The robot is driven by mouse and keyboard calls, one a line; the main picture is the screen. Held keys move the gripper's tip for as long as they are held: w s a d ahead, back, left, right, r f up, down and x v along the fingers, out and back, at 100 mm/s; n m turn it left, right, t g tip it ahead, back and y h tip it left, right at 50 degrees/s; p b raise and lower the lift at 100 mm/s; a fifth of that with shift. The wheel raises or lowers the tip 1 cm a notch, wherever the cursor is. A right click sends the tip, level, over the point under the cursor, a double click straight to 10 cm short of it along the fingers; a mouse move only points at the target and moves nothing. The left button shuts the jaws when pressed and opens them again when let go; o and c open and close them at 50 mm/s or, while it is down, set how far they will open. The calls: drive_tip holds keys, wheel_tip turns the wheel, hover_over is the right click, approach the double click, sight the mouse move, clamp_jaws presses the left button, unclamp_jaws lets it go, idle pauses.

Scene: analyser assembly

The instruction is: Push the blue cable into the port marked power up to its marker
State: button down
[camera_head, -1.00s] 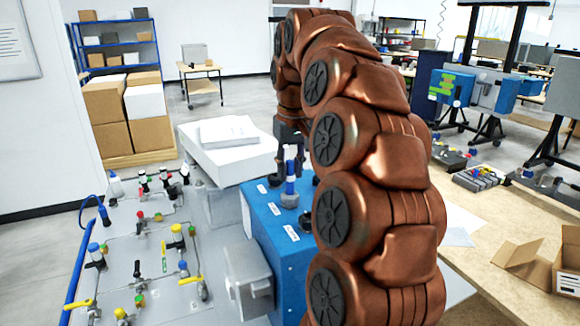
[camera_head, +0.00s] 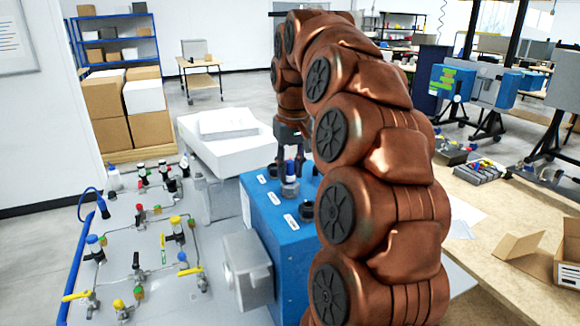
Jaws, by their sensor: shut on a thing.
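The blue cable (camera_head: 290,169) stands upright in the middle port (camera_head: 290,189) on top of the blue analyser box (camera_head: 285,250). Only a short length of blue shows above the port's grey collar. My gripper (camera_head: 290,157) points down from above and is shut on the cable's upper part. The fingers are small, dark and partly hidden by the arm. White labels lie beside the ports, but their words are too small to read. I cannot make out a marker band on the cable now.
Another dark port (camera_head: 308,209) sits nearer on the box top, close to my arm. A grey panel with pipes and coloured valves (camera_head: 140,265) lies to the left. A white box (camera_head: 230,150) is behind. The wooden table (camera_head: 500,210) on the right has clear room.

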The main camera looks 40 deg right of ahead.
drive_tip(key=c, duration=0.8)
unclamp_jaws()
drive_tip(key=shift+r, duration=0.1)
drive_tip(key=shift+r+p, duration=2)
drive_tip(key=shift+r, duration=1.45)
drive_tip(key=s+a+f+n+g, duration=0.1)
drive_tip(key=s+a+f+n, duration=0.1)
drive_tip(key=s+a+f, duration=0.7)
drive_tip(key=s+a+f+n+g, duration=0.1)
drive_tip(key=s+a+f, duration=0.4)
drive_tip(key=s+a, duration=0.45)
drive_tip(key=shift+g, duration=0.6)
drive_tip(key=s+a+f, duration=0.1)
drive_tip(key=s+f, duration=0.1)
drive_tip(key=s, duration=0.1)
drive_tip(key=s+a+f, duration=0.1)
drive_tip(key=s+f, duration=0.2)
drive_tip(key=s+a+f, duration=0.2)
drive_tip(key=s+f, duration=0.1)
drive_tip(key=shift+s, duration=0.1)
